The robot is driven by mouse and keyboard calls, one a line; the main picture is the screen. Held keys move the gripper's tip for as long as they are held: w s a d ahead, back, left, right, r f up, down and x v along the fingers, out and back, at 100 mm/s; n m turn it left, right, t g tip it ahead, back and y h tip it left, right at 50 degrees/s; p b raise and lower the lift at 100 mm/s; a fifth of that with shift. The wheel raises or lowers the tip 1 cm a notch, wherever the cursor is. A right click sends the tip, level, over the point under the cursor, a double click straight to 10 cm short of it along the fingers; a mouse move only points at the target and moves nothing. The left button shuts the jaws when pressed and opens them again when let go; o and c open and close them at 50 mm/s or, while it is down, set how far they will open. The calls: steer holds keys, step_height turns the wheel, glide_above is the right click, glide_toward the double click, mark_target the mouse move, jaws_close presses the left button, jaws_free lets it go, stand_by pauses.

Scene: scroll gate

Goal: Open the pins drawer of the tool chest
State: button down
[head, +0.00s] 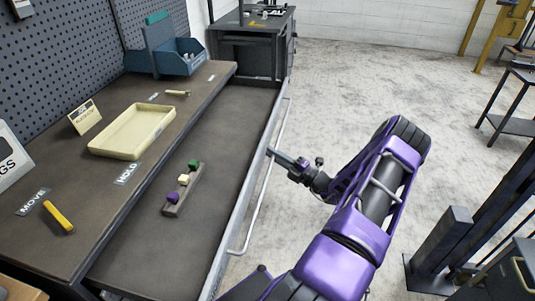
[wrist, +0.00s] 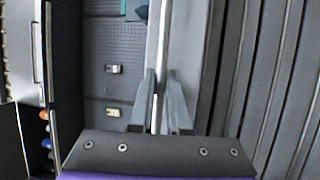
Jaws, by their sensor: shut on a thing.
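My gripper (head: 272,152) is shut on a long pale bar handle (head: 243,236) that runs along the right edge of the dark chest or bench front. In the wrist view the bar (wrist: 163,40) passes between the two fingers of my gripper (wrist: 160,80). A dark flat surface (head: 225,130) lies left of the bar, lower than the worktop; I cannot tell whether it is a drawer floor or a top. No pins label is readable. In the wrist view, small red, orange and blue round things (wrist: 46,140) show in a narrow gap at the left.
A holder (head: 172,209) with green, cream and purple pieces lies on the dark surface. The worktop (head: 90,190) bears a cream tray (head: 130,132), a yellow handle-like piece (head: 58,216) and a blue bin (head: 180,63). Open floor (head: 345,80) lies to the right.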

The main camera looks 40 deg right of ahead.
steer(key=shift+s, duration=0.1)
steer(key=c, duration=0.9)
jaws_free()
steer(key=v, duration=1.7)
steer(key=shift+s+d, duration=0.1)
steer(key=shift+s, duration=0.1)
